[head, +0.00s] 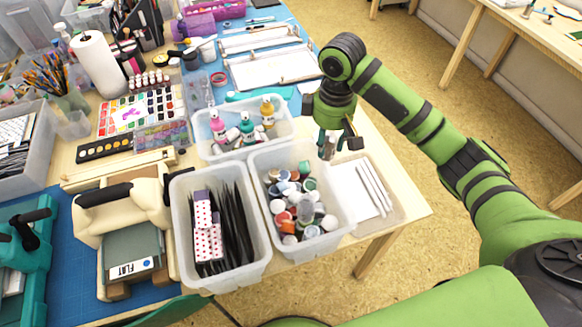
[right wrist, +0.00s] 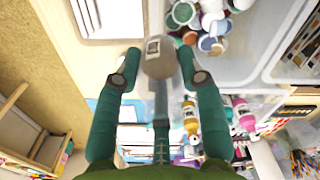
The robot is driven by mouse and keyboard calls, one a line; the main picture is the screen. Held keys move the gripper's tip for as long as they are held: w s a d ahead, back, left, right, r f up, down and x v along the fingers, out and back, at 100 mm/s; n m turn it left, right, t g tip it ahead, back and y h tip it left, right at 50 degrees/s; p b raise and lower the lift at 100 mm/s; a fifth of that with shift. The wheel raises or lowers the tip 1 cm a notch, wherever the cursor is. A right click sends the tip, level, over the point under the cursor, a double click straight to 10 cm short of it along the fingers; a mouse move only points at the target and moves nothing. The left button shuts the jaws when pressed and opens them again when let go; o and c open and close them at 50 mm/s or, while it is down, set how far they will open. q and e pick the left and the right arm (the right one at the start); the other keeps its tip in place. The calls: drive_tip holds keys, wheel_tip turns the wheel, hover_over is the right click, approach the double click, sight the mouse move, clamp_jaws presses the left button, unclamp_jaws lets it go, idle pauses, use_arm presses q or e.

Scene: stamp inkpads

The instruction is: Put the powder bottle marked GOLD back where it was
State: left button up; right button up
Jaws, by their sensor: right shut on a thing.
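My right gripper (head: 337,143) is shut on a small greyish bottle (head: 329,150), held in the air to the right of the bins. In the right wrist view the bottle (right wrist: 158,60) sits between the two teal fingers, with a pale label whose print I cannot read. A clear bin (head: 318,250) holds a jumble of small bottles and jars (head: 295,200) and stands below and left of the gripper. Some of these jars (right wrist: 205,22) also show in the right wrist view. I cannot make out a GOLD mark. My left gripper is not in view.
A clear tray with white sticks (head: 372,188) lies right of the bin, near the table edge. A bin with black sleeves and dotted boxes (head: 204,225) stands left. A bin with pink, teal and yellow bottles (head: 245,122) stands behind. Floor (head: 400,265) lies beyond the table edge.

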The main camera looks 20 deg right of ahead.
drive_tip(key=a+f, duration=0.1)
drive_tip(key=a, duration=0.1)
drive_tip(key=a+f+p, duration=0.1)
drive_tip(key=a+f, duration=0.1)
drive_tip(key=a, duration=0.1)
drive_tip(key=a+f, duration=0.2)
drive_tip(key=a, duration=0.1)
drive_tip(key=shift+w+a+p, duration=0.15)
drive_tip(key=shift+p, duration=0.2)
wheel_tip(320, 180, down, 3)
drive_tip(key=shift+f+p, duration=0.1)
drive_tip(key=shift+p, duration=0.35)
drive_tip(key=shift+f, duration=0.25)
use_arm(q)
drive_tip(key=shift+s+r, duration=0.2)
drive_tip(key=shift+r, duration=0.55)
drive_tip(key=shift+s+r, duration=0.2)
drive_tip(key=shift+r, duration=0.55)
use_arm(e)
drive_tip(key=shift+f, duration=0.15)
drive_tip(key=o, duration=1.2)
drive_tip(key=shift+c, duration=0.2)
use_arm(q)
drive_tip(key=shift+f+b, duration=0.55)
drive_tip(key=shift+b, duration=0.05)
use_arm(e)
wheel_tip(320, 180, up, 12)
